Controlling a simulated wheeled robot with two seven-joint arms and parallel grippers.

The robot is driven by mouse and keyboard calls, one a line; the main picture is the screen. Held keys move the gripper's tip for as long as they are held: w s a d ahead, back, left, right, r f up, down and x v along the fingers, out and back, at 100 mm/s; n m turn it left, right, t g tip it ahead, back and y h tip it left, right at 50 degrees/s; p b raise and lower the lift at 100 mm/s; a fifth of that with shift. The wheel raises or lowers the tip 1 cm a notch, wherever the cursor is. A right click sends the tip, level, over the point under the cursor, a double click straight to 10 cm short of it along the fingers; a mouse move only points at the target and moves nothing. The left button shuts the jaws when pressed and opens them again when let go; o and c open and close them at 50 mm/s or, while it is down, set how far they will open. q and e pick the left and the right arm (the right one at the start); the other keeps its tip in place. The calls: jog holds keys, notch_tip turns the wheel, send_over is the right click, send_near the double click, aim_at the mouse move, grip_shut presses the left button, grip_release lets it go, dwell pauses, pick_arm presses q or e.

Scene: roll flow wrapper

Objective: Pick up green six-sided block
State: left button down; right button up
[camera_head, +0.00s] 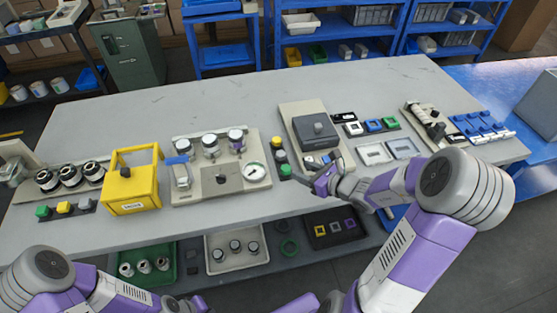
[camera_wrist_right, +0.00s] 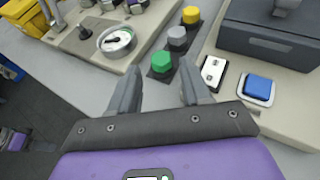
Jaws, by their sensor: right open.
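The green six-sided block (camera_wrist_right: 161,62) stands on a dark square base at the near end of a short row, with a grey block (camera_wrist_right: 178,37) and a yellow block (camera_wrist_right: 191,15) beyond it. In the head view the green block (camera_head: 286,170) sits on the table just right of the gauge panel. My right gripper (camera_wrist_right: 162,88) is open and empty, its two fingers apart and pointing towards the green block, which shows beyond and between the fingertips. In the head view my right gripper (camera_head: 318,180) is just right of the block.
A panel with a round gauge (camera_head: 254,171) lies left of the block. A panel with a dark grey box (camera_head: 315,130) and a blue button (camera_wrist_right: 258,88) lies right. Another green block (camera_head: 42,211) is at the table's left. The table's back is clear.

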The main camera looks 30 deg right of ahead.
aim_at(285, 167)
jog(key=shift+w+a+f, duration=0.2)
jog(key=shift+w+f, duration=0.1)
jog(key=shift+w, duration=0.15)
jog(key=shift+w+a+f+b, duration=0.15)
jog(key=shift+w+f+b, duration=0.05)
jog(key=shift+b, duration=0.15)
jog(key=w+f+b, duration=0.1)
jog(key=w+a+f+b, duration=0.1)
jog(key=w, duration=0.1)
jog(key=shift+w+f, duration=0.2)
jog(key=shift+f, duration=0.2)
jog(key=shift+w+a, duration=0.2)
jog(key=shift+w, duration=0.1)
jog(key=c, duration=0.8)
